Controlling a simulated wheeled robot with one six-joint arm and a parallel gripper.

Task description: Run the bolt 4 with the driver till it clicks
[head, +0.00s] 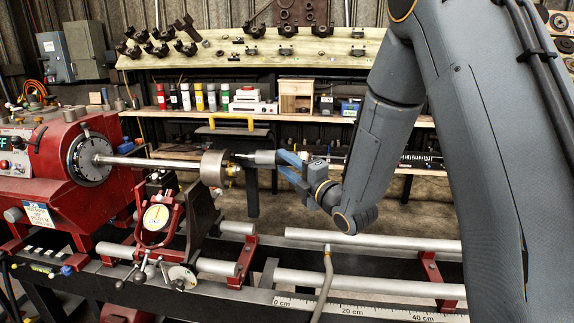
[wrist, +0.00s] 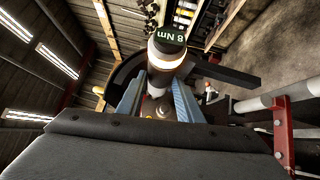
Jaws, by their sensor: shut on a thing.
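My gripper (head: 284,164) has blue fingers shut on the driver (head: 263,157), a grey cylinder held level. The driver's thin tip points left at the right face of the round flange (head: 213,168) on the shaft (head: 150,162). The tip is at or very close to the flange's upper part; contact cannot be told. A brass-coloured bolt or fitting shows low on the flange's right side. Bolt numbers cannot be read.
The red lathe head (head: 45,170) with its chuck holds the shaft at left. A red stand with a dial (head: 156,217) is below the shaft. Grey rails (head: 360,287) run under my gripper. A shelf bench (head: 290,60) with parts stands behind.

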